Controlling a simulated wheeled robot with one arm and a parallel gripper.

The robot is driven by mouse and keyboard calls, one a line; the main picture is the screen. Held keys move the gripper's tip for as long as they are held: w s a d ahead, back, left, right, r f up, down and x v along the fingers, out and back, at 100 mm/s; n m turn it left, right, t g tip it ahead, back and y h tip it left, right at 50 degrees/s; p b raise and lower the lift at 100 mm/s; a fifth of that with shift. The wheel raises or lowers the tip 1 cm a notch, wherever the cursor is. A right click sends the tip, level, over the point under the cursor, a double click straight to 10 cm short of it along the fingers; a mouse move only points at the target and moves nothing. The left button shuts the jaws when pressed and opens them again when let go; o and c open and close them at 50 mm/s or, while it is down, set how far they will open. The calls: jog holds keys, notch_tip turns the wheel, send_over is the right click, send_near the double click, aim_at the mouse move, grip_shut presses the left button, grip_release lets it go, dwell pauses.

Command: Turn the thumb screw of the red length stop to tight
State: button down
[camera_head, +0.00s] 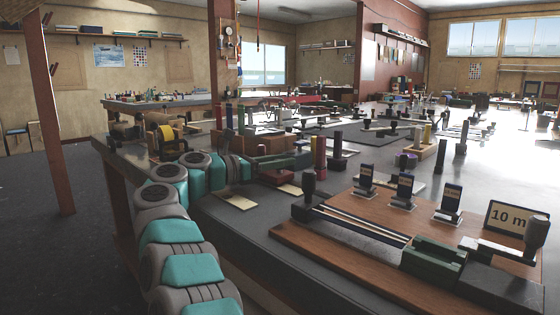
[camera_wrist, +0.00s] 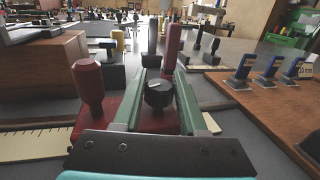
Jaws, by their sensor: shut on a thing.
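The red length stop (camera_wrist: 120,116) sits below my gripper in the wrist view, with a dark red upright handle (camera_wrist: 90,86) at its left. Its black thumb screw (camera_wrist: 158,94) has a white line on top, lying roughly crosswise in the wrist view. My gripper (camera_wrist: 160,80) is shut on the thumb screw, one green finger on each side. In the head view my gripper (camera_head: 291,163) is low over the bench, and part of the red stop (camera_head: 288,188) shows beneath it. The screw is not clear there.
Coloured posts, including a dark red one (camera_head: 320,153), stand close beyond my gripper.

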jog(key=shift+m+g+h+p, duration=0.4)
jog(key=shift+m+g+h, duration=0.2)
jog(key=shift+m+g, duration=0.45)
dwell(0.5)
jog(key=shift+c, duration=2.2)
grip_release()
